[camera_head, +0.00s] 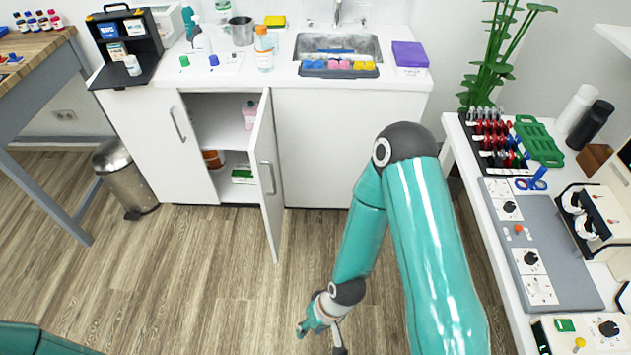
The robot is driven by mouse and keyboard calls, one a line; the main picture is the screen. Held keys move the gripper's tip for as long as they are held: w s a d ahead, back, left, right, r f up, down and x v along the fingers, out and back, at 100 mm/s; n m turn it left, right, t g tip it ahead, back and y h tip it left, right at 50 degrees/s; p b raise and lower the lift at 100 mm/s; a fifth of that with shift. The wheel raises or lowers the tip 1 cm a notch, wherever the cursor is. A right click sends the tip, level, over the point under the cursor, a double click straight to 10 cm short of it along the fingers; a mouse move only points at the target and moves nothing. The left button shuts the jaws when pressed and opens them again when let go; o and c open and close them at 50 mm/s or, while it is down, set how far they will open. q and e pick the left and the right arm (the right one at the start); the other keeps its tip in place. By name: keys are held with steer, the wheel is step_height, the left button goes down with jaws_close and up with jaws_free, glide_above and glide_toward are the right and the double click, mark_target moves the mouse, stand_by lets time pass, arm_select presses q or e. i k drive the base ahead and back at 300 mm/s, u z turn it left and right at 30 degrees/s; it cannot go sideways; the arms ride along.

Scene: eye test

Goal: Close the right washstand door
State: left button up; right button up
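The white washstand (335,150) stands against the back wall. Its right door (268,178) is swung open toward me and has a vertical grey handle (268,177). Shelves with a pink bottle (250,115) and other items show in the opening left of this door. The left door (170,145) is shut. My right gripper (321,328) is low at the bottom centre, over the floor, right of the open door's lower edge and apart from it in the picture. Its fingers are small and partly cut off by the frame edge. My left gripper is out of view.
A metal bin (125,175) stands left of the washstand, near a wooden workbench (28,55). A white table (510,300) with tools and instruments stands at the right. The wooden floor (180,270) in front of the door is clear.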

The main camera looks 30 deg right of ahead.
mark_target(263, 151)
steer(key=z, duration=0.5)
steer(key=i, duration=1.05)
steer(key=u, duration=0.05)
steer(key=k, duration=1.2)
steer(key=z, duration=0.3)
steer(key=i, duration=1.45)
steer(key=u, duration=0.35)
